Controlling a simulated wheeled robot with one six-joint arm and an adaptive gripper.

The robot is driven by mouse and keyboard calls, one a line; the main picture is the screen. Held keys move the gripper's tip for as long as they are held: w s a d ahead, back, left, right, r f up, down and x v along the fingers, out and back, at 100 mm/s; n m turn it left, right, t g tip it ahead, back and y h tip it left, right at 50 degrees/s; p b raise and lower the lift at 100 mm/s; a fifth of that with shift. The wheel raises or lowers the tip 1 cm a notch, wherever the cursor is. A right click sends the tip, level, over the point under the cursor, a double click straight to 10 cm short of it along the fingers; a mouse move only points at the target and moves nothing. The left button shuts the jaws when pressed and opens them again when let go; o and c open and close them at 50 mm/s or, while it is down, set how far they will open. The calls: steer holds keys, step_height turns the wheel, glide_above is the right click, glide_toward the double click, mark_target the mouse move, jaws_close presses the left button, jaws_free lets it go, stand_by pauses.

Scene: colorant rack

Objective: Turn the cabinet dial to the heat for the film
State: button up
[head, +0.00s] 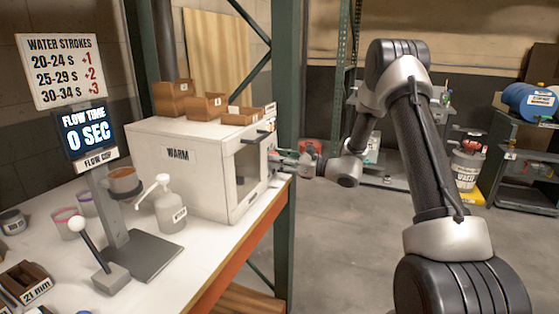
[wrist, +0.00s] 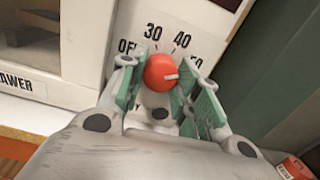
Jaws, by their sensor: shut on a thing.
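The white cabinet (head: 210,184) marked WARM stands on the bench in the head view. In the wrist view its panel (wrist: 215,20) carries a round red dial (wrist: 158,68) with a white pointer mark. Printed around the dial are OFF, 30, 40 and a partly hidden label at the right. The pointer aims right, towards that partly hidden label. My gripper (wrist: 163,88) has its green-padded fingers on both sides of the dial and is shut on it. In the head view my gripper (head: 281,159) meets the cabinet's right side, and the dial cannot be made out there.
Wooden bins (head: 208,106) sit on the cabinet. A pump bottle (head: 170,212), a flow cup stand (head: 115,215) showing 0 SEC and a water strokes sign (head: 60,70) are to the left. A green post (head: 285,60) stands close behind the cabinet.

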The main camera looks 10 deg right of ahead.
steer(key=shift+f+m, duration=0.1)
steer(key=shift+m, duration=0.2)
steer(key=o, duration=1.1)
steer(key=shift+c, duration=0.2)
steer(key=v, duration=1.2)
